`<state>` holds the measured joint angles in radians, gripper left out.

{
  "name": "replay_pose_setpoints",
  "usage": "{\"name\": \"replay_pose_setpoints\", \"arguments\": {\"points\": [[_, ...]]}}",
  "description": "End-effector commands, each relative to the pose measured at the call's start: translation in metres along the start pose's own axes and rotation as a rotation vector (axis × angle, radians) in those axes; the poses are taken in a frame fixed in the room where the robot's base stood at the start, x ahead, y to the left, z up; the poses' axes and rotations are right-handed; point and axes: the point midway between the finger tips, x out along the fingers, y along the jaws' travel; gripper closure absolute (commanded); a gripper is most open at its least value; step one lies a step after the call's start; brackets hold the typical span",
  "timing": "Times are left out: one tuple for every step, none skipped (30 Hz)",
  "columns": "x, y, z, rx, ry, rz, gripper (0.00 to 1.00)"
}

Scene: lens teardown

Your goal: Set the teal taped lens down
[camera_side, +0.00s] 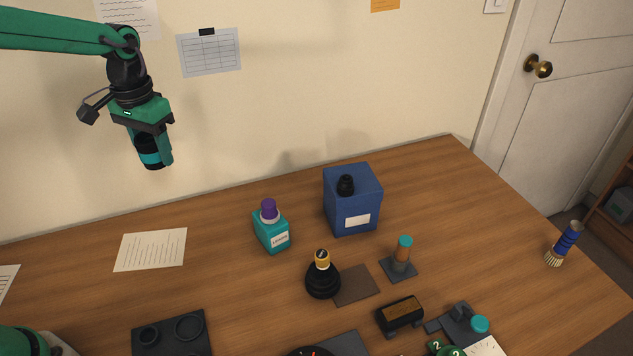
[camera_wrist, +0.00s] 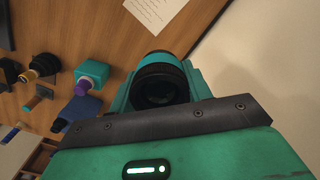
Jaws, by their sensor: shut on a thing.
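My gripper (camera_side: 153,148) is raised high at the left, well above the table and close to the wall. It is shut on the teal taped lens (camera_side: 151,159), a black barrel with a teal band that hangs below the jaws. In the wrist view the lens (camera_wrist: 162,62) sits between the green jaws, its dark round end facing the camera. The lens touches nothing but the gripper. The wooden table (camera_side: 222,290) lies below it.
A dark tray with round recesses (camera_side: 170,347) lies at the front left, and a paper sheet (camera_side: 150,250) behind it. A teal bottle (camera_side: 271,233), a blue box (camera_side: 352,205), a black stand (camera_side: 322,284) and a dark block (camera_side: 400,316) occupy the middle.

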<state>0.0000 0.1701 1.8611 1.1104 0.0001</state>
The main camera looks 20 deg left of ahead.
Motion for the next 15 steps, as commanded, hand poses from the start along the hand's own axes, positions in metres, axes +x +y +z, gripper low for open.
{"name": "replay_pose_setpoints", "arguments": {"points": [[0.0, 0.0, 0.0, 0.0, 0.001, 0.0, 0.78], [0.0, 0.0, 0.0, 0.0, 0.001, 0.0, 0.78], [0.0, 0.0, 0.0, 0.0, 0.001, 0.0, 0.78], [0.0, 0.001, 0.0, 0.001, 0.001, 0.0, 0.78], [0.001, 0.001, 0.0, 0.002, 0.0, 0.0, 0.78], [0.001, 0.003, 0.0, 0.004, 0.0, 0.0, 0.78], [0.002, 0.004, -0.001, 0.006, 0.0, 0.0, 0.78], [0.003, 0.006, -0.001, 0.009, 0.0, 0.0, 0.78], [0.005, 0.009, -0.001, 0.013, 0.0, 0.0, 0.78], [0.006, 0.013, -0.001, 0.018, 0.0, 0.0, 0.78], [0.008, 0.016, -0.001, 0.023, -0.001, 0.0, 0.78], [0.011, 0.022, -0.001, 0.032, -0.002, 0.0, 0.78], [0.013, 0.027, -0.001, 0.038, -0.003, 0.0, 0.78], [0.016, 0.032, -0.001, 0.046, -0.003, 0.0, 0.78], [0.019, 0.04, -0.002, 0.055, -0.002, 0.0, 0.78]]}}
